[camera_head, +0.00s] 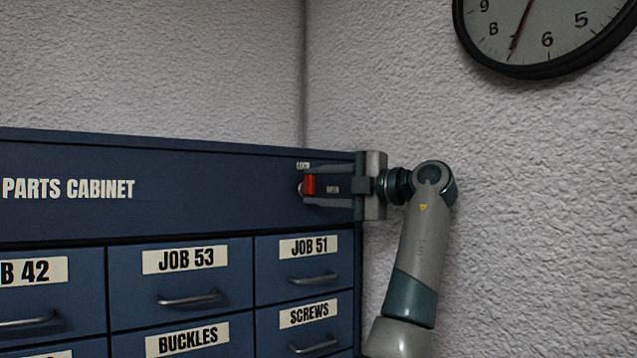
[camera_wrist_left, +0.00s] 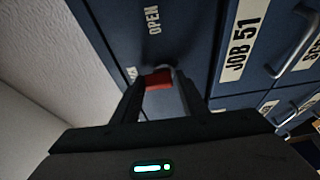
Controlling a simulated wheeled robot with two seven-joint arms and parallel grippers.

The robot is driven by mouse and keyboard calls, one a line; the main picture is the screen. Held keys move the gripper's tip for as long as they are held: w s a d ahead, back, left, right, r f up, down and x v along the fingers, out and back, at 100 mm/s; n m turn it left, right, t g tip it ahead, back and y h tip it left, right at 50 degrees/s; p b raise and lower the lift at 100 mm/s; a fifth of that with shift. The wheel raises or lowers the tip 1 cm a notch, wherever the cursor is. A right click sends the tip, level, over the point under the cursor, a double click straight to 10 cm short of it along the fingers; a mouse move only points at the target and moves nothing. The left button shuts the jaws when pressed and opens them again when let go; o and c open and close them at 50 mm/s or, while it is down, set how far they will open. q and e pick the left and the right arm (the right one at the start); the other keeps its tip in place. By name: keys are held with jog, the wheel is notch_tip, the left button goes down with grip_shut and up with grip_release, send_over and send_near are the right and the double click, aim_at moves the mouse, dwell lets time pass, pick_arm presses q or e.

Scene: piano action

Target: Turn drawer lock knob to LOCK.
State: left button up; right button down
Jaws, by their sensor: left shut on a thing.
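The red lock knob (camera_head: 309,184) is on the top panel of the blue parts cabinet (camera_head: 220,195), near its right end. Its red part looks taller than wide; which way it points I cannot tell. My left gripper (camera_head: 312,187) reaches it from the right and is shut on it, one finger above and one below. In the left wrist view the knob (camera_wrist_left: 158,80) shows between the fingers. The OPEN label (camera_wrist_left: 152,20) is on the panel to the knob's right. Another small label (camera_head: 303,165) sits just above the knob, too small to read. My right gripper is not in view.
Drawers with metal handles, such as JOB 51 (camera_head: 310,262) and JOB 53 (camera_head: 180,280), lie below the panel. A textured wall (camera_head: 400,90) stands behind and to the right of the cabinet. A clock (camera_head: 545,30) hangs at the upper right.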

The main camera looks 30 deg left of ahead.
pick_arm(q)
jog(key=shift+s+r+n, duration=0.1)
jog(key=shift+r+n, duration=0.2)
jog(key=shift+r, duration=0.2)
jog(key=shift+c, duration=0.2)
jog(key=shift+d, duration=0.15)
jog(key=shift+c, duration=0.5)
jog(key=o, duration=1)
jog(key=shift+f, duration=0.1)
jog(key=shift+o, duration=0.3)
jog(key=shift+s+a+f, duration=0.1)
jog(key=shift+a, duration=0.15)
jog(key=shift+f, duration=0.1)
jog(key=shift+d, duration=0.15)
jog(key=shift+f, duration=0.1)
